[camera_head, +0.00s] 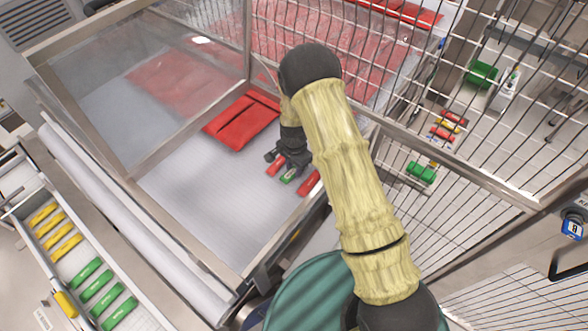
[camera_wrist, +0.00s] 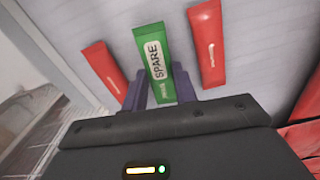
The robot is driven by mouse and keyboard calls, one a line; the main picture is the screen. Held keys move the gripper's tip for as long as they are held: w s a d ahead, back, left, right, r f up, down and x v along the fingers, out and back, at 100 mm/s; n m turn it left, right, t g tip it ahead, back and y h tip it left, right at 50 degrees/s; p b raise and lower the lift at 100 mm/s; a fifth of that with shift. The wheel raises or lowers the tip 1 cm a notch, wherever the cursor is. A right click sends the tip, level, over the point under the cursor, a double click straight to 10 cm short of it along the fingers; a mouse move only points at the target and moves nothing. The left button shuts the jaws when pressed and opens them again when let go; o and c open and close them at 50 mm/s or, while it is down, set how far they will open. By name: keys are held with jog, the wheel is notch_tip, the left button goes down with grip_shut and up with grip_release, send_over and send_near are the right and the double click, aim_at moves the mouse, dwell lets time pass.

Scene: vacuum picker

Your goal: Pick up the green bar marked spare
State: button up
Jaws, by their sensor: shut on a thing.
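The green bar (camera_wrist: 155,62) with a white "SPARE" label lies between two red bars in the wrist view. It also shows in the head view (camera_head: 288,176), on the grey surface inside the clear enclosure. My gripper (camera_wrist: 156,88) has its two dark fingers on either side of the bar's near end, shut on it. In the head view my gripper (camera_head: 287,162) is low over the row of bars. I cannot tell whether the bar is clear of the surface.
One red bar (camera_wrist: 104,69) is left of the green bar and another red bar (camera_wrist: 207,45) is right, both close. A larger red pad (camera_head: 240,120) lies behind. Clear panels and a wire fence (camera_head: 480,170) surround the area. A tray (camera_head: 75,270) holds yellow and green bars.

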aim_at(294, 170)
notch_tip(294, 170, up, 9)
jog(key=b, duration=0.3)
jog(key=shift+r, duration=0.15)
dwell(0.4)
